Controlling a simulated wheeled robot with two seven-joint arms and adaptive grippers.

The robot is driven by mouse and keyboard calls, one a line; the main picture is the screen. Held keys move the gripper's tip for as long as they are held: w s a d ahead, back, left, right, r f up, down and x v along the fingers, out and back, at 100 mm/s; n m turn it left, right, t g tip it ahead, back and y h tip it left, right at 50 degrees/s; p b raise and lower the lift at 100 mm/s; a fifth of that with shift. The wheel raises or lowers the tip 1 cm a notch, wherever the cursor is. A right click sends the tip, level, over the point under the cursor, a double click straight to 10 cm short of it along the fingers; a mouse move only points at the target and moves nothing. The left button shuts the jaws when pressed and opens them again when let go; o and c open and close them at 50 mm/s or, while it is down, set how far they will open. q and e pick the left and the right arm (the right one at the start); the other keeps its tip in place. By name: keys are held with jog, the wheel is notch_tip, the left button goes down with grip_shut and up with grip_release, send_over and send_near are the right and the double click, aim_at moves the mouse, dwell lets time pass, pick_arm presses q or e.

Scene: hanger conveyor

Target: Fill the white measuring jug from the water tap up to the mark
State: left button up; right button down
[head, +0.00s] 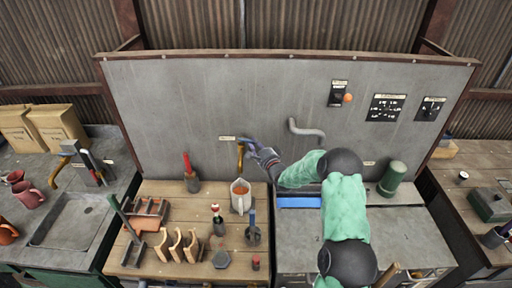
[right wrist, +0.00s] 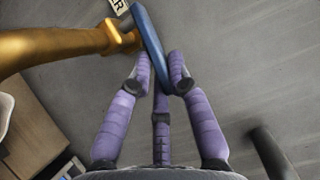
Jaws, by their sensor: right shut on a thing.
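The white measuring jug (head: 237,203) stands upright on the wooden bench, below the brass water tap (head: 240,160). Its inside looks orange-brown; I cannot make out a mark or the water level. The tap sticks out from the grey back panel and also shows in the right wrist view (right wrist: 50,50). My right gripper (head: 250,146) is shut on the tap's blue lever (right wrist: 146,32), which lies between its purple fingers (right wrist: 161,72). A pale rim at the left edge of the wrist view may be the jug. My left gripper is not in view.
Near the jug are a red-handled tool (head: 188,168), a small bottle (head: 218,222), wooden brackets (head: 176,245) and a dark hexagonal piece (head: 222,259). A grey bent pipe (head: 305,130) sticks out of the panel right of the tap. A sink (head: 72,220) is at left.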

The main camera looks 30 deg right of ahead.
jog(key=shift+a+h, duration=0.1)
jog(key=shift+h, duration=0.2)
jog(key=c, duration=1.1)
grip_release()
jog(key=shift+c, duration=0.2)
jog(key=shift+s, duration=0.15)
jog(key=s, duration=1.1)
jog(key=shift+s+a, duration=0.4)
jog(key=shift+a, duration=0.05)
